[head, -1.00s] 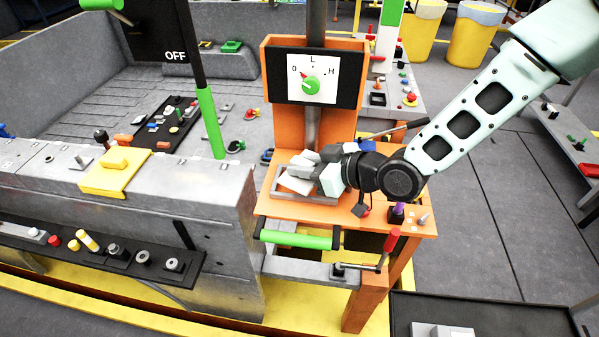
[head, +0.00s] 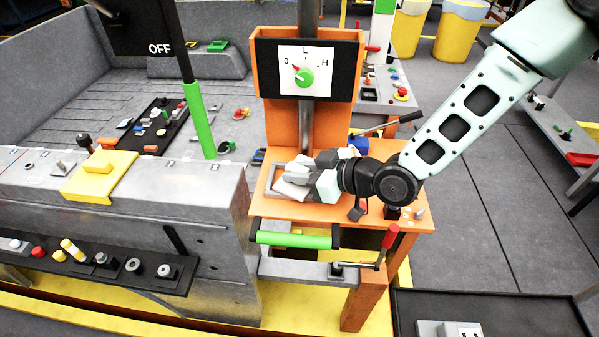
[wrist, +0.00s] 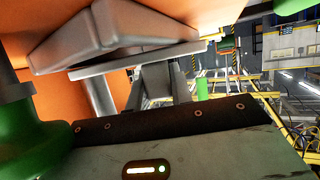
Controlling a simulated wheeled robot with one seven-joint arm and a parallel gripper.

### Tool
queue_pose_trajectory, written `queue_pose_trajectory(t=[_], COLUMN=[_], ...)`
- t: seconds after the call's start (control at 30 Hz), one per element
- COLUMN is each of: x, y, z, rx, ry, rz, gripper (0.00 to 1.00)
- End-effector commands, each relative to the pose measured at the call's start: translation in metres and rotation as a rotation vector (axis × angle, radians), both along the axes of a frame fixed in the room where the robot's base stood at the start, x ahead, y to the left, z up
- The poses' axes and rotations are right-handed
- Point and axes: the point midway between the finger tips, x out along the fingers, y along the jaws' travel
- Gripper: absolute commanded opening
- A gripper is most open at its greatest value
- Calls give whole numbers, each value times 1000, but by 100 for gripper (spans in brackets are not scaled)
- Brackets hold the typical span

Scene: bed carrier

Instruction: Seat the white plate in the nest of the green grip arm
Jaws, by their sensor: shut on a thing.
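The white plate (head: 291,190) is between the fingers of my gripper (head: 298,178) in the head view. It appears tilted, over or in a shallow grey tray on the orange stand, and contact with the tray cannot be told. My fingers hide part of it. In the wrist view a thin pale plate edge (wrist: 140,59) crosses in front of the larger grey tray-like part (wrist: 125,28). A horizontal green grip (head: 293,240) sits at the stand's front, below the top. Another green grip (head: 199,120) hangs on a black post at left. I cannot make out which one belongs to the nest.
A dial panel (head: 306,70) stands behind my gripper. A red-handled crank (head: 390,237) is at the stand's front right. A grey block with a yellow saddle (head: 99,177) stands to the left. Open floor (head: 480,210) lies to the right.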

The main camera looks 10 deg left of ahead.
Motion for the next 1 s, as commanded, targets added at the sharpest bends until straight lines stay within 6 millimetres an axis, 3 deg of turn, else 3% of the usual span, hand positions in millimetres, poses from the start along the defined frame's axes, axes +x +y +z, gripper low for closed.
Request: queue_pose_trajectory(t=[0.07,0.1,0.17,0.47,0.67,0.73,1.0], x=[-2,-3,-3,-4,-4,-7,-24], y=[-2,-3,-3,-4,-5,-20,-72], z=[-6,-8,-9,-10,6,5,33], rx=[-9,-11,-13,-17,-17,-17,-11], ry=[15,19,20,28,29,25,13], rz=[-2,-3,-3,-4,-5,-7,-7], gripper=[0,33,44,44,44,44,44])
